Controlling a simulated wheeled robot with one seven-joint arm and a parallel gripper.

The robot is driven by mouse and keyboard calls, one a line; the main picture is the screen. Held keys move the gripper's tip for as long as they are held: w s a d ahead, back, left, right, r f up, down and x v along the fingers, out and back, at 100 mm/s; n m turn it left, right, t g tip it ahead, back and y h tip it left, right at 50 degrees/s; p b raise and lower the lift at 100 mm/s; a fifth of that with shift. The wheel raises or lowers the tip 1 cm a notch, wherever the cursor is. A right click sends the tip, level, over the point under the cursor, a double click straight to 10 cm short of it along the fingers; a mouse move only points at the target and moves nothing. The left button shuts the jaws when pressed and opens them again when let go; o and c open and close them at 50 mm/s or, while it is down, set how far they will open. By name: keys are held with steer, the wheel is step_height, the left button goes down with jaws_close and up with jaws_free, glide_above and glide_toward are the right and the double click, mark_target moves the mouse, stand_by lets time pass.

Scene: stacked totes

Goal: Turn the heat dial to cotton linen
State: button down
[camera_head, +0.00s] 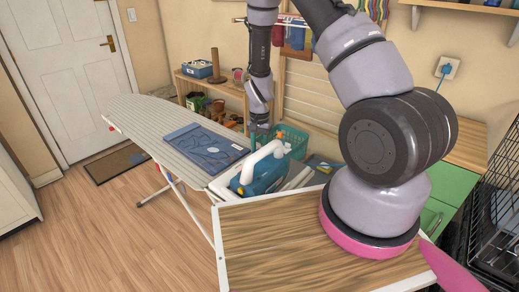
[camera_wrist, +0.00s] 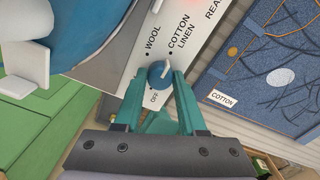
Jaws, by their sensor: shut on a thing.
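The heat dial (camera_wrist: 158,74) is a small round blue knob on a white panel (camera_wrist: 125,80) in the wrist view. My gripper's green fingers (camera_wrist: 160,90) are shut on the dial from below in the picture. In the head view the blue appliance with a white handle (camera_head: 262,160) stands at the ironing board's near end, and my gripper reaches down behind it.
A blue patterned panel labelled COTTON (camera_wrist: 265,60) lies beside the appliance; it also shows on the striped ironing board (camera_head: 140,110) in the head view. A teal basket (camera_head: 293,141) stands behind. A wooden-topped surface (camera_head: 270,235) is in front. Part of the word READY shows near a reddish glow.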

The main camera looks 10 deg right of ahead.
steer(key=shift+c, duration=2.4)
jaws_free()
step_height(320, 180, up, 11)
steer(key=shift+f, duration=0.1)
